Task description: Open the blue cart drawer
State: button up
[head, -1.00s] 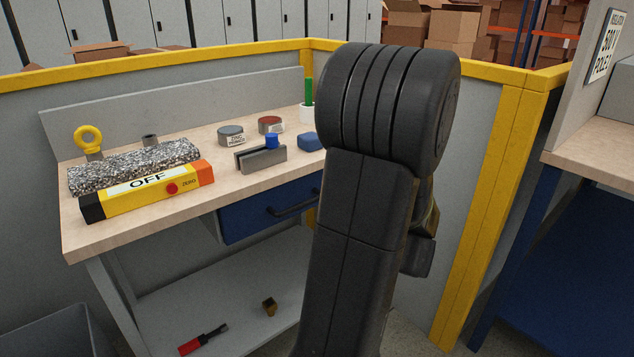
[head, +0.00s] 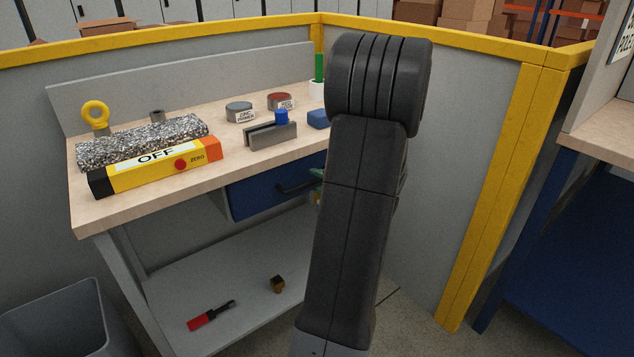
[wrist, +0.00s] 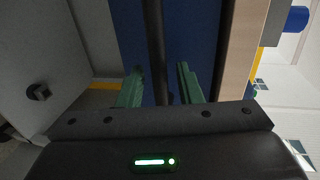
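The blue drawer (head: 258,193) sits beneath the wooden worktop, its front roughly in line under the edge, and looks closed. Its dark bar handle (head: 292,188) sticks out from the front. My gripper (head: 316,186) is at the right end of the handle in the head view, mostly hidden behind my arm. In the wrist view my gripper (wrist: 160,88) has its two green fingers apart. The handle (wrist: 155,40) runs between them, with a gap visible on both sides. The blue drawer front (wrist: 186,35) is behind the bar.
On the worktop (head: 130,205) are a yellow OFF bar (head: 150,168), a speckled block (head: 140,143), a grey clamp-like block (head: 270,134) and tins. A lower shelf (head: 245,275) holds a red-handled tool (head: 210,316). A yellow-edged partition (head: 495,180) stands close on the right.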

jog(key=shift+w+a+f, duration=0.1)
jog(key=shift+w+a, duration=0.15)
jog(key=shift+w, duration=0.1)
jog(key=shift+c, duration=0.2)
grip_shut()
jog(key=f+b+v, duration=0.2)
jog(key=b+v, duration=0.1)
jog(key=v, duration=1)
jog(key=s+f+b+v, duration=0.1)
jog(key=f+b+v, duration=0.2)
jog(key=v, duration=1)
jog(key=shift+d+f, duration=0.2)
jog(key=shift+d, duration=0.15)
jog(key=shift+s, duration=0.1)
jog(key=shift+o, duration=0.2)
grip_release()
